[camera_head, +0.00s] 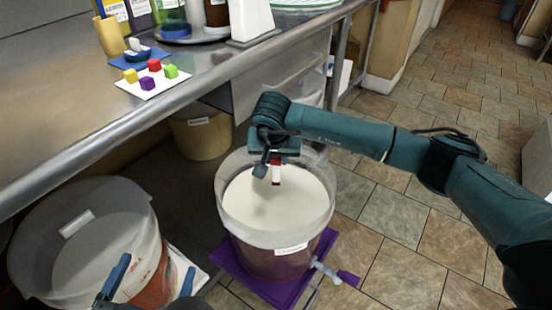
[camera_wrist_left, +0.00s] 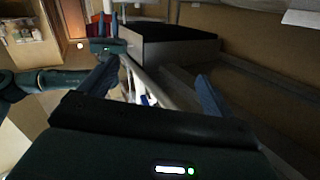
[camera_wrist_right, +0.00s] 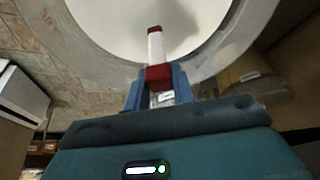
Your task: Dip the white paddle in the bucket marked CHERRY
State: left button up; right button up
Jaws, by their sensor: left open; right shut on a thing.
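A wide bucket (camera_head: 232,225) of pale contents stands on a purple mat (camera_head: 330,240), with a front label (camera_head: 291,249) too small to read. My right gripper (camera_head: 272,160) is over its opening, shut on a red-and-white paddle (camera_head: 276,174). In the right wrist view the paddle (camera_wrist_right: 156,45) shows a red part between the fingers (camera_wrist_right: 158,88) and a white length with a red end, against the pale surface. Whether any of it touches the contents, I cannot tell. My left gripper (camera_head: 152,280) is open and empty near a second labelled bucket (camera_head: 150,215); its fingers show in the left wrist view (camera_wrist_left: 158,88).
A third bucket (camera_head: 200,135) sits under the steel counter (camera_head: 110,125). On the counter are a white card (camera_head: 146,92) with coloured cubes, bottles and a cup (camera_head: 111,36). The purple-mat bucket has a spigot with a purple handle (camera_head: 347,277). Tiled floor (camera_head: 420,205) is open at right.

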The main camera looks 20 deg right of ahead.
jog(key=shift+r+p, duration=1.55)
jog(key=shift+r, duration=1)
pick_arm(q)
jog(key=shift+s+a+n+g+y, duration=0.2)
jog(key=shift+s+n+g+y, duration=0.15)
jog(key=shift+g, duration=0.35)
jog(key=shift+s+a+n+g+y, duration=0.25)
jog(key=shift+g+y, duration=0.1)
jog(key=shift+g, duration=0.35)
pick_arm(e)
jog(key=shift+r, duration=0.4)
pick_arm(q)
jog(key=shift+w, duration=0.1)
